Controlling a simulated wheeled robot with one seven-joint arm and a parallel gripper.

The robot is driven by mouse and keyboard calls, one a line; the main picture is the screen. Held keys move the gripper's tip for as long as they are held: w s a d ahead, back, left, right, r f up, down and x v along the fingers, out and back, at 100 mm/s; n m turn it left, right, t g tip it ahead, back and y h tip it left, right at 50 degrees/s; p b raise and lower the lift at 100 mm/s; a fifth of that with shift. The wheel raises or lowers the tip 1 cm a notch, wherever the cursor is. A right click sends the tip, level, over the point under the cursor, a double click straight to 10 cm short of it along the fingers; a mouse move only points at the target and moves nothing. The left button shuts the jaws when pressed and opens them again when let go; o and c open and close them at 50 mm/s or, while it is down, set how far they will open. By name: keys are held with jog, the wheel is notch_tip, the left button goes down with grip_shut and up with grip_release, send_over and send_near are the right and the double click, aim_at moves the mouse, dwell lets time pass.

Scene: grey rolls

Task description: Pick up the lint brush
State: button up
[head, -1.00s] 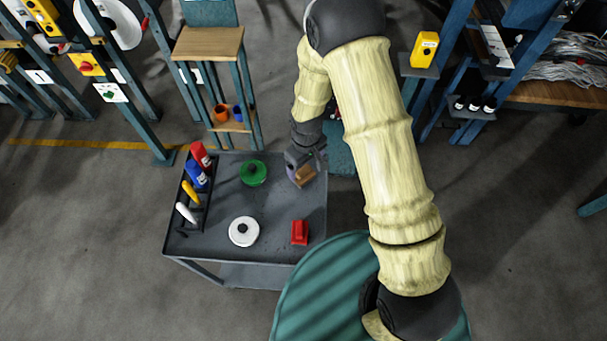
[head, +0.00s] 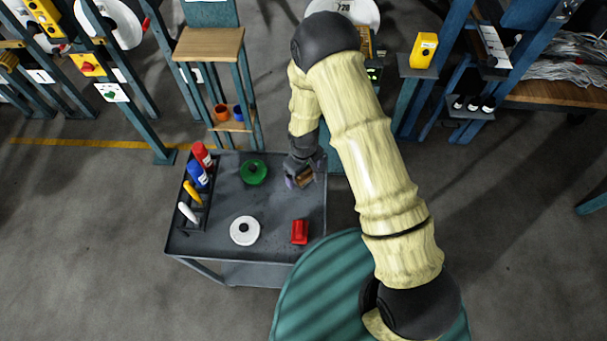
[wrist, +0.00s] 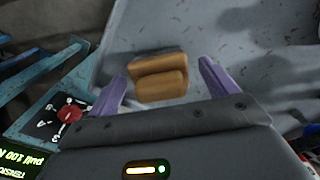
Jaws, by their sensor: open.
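The lint brush appears to be the brown wooden piece in the wrist view (wrist: 160,80), with two rounded parts side by side. It lies on the grey cart top near the back right corner and also shows small in the head view (head: 305,178), partly covered by my gripper (head: 304,172). In the wrist view my gripper (wrist: 163,67) is open, with one purple finger to the left of the brush and one to the right. Gaps show between the brush and both fingers. I cannot tell how far the fingertips are above the cart top.
The grey cart (head: 275,210) also holds a green round item (head: 253,172), a white disc (head: 244,230), a red item (head: 299,232) and a rack of coloured tubes (head: 191,187) at left. A small wooden-topped stand (head: 208,44) is behind. The cart's middle is mostly clear.

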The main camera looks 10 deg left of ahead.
jog(key=c, duration=1.2)
jog(key=shift+r, duration=0.1)
notch_tip(320, 180, up, 10)
jog(key=shift+f+b, duration=0.1)
jog(key=shift+b, duration=0.65)
jog(key=shift+o, duration=1.1)
